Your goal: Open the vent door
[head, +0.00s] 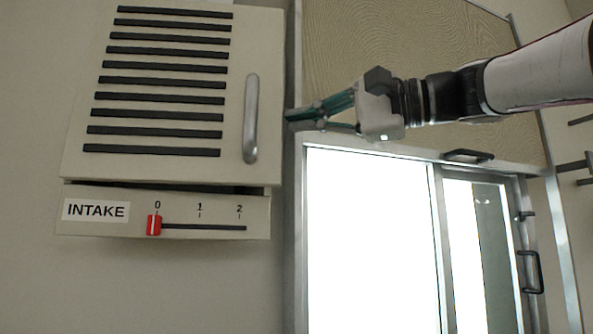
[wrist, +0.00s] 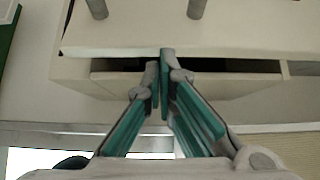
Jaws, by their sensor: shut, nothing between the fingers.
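The vent door (head: 170,100) is a cream panel with several dark slats, on the wall at the upper left of the head view. A grey upright bar handle (head: 251,118) is on its right side. A dark gap shows below the door, and the wrist view shows a dark gap behind the edge of the door (wrist: 120,38); the door appears slightly ajar. My gripper (head: 289,120) is shut and empty, just right of the door's right edge. In the wrist view its fingertips (wrist: 163,68) overlap the edge and gap; contact cannot be told.
Below the door is a panel with an INTAKE label (head: 95,210) and a red slider (head: 154,225) at 0. Right of the vent are a metal frame post (head: 297,230) and a bright glazed window (head: 370,240) with dark handles. Open space lies before the window.

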